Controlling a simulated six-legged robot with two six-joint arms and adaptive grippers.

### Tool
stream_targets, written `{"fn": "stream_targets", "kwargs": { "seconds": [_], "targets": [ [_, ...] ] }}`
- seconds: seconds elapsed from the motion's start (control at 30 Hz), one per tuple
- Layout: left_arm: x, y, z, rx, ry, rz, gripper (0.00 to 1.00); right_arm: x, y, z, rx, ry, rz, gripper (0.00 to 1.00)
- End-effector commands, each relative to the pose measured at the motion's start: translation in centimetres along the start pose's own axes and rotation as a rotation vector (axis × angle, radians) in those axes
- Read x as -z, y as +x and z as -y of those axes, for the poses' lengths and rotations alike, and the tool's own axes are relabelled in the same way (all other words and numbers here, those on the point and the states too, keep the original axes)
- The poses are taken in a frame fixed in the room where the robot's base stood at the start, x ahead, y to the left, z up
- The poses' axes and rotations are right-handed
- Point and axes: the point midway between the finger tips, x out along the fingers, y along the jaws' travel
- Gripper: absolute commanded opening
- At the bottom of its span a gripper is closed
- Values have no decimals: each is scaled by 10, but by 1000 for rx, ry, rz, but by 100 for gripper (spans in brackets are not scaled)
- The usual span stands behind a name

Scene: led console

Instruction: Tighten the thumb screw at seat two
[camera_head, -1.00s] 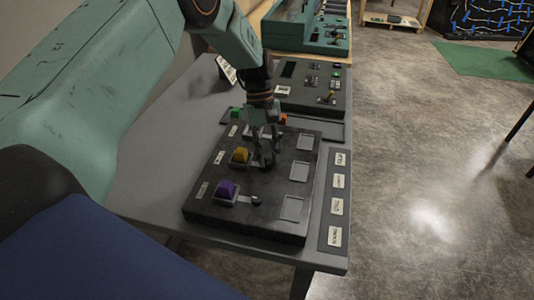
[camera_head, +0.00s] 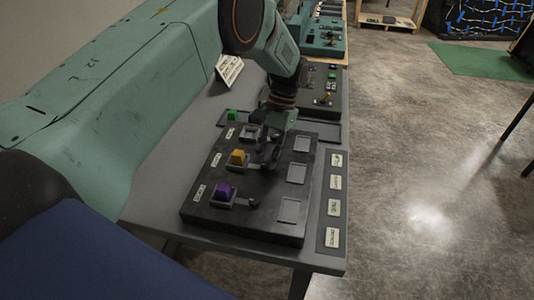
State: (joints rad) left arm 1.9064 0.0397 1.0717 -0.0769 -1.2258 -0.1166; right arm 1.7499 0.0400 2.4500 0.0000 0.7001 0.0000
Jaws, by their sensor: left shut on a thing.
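The dark console panel (camera_head: 265,222) lies on the table with rows of seats. The middle row holds a yellow block (camera_head: 237,158) in a grey seat. My left gripper (camera_head: 271,162) is just right of that block, pointing down and shut on the small thumb screw of this row. The fingers mostly hide the screw. A purple block (camera_head: 223,191) sits in the near seat, with a dark thumb screw (camera_head: 254,203) at the end of its metal strip. The far seat (camera_head: 251,133) is partly behind the gripper. The row labels are too small to read. My right gripper is not in view.
Empty square recesses (camera_head: 289,209) line the panel's right side. A strip with several labels (camera_head: 332,205) lies to its right. A green block (camera_head: 232,115) is behind the panel. A second console (camera_head: 322,98) and a green case (camera_head: 325,45) stand farther back.

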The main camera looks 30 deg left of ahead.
Motion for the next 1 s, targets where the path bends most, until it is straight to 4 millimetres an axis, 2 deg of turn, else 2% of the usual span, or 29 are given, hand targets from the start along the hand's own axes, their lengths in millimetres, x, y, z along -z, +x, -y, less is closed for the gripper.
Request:
{"fn": "stream_targets", "kwargs": {
  "seconds": [0.03, 0.5, 1.0],
  "targets": [
    [1, -7, 0, 21, 41, -11, 0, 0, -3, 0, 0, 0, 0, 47],
    [1, -6, -2, 140, 324, -10, 0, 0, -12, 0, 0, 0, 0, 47],
    [1, -6, -3, 170, 393, -10, 0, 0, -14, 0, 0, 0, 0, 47]
  ]
}}
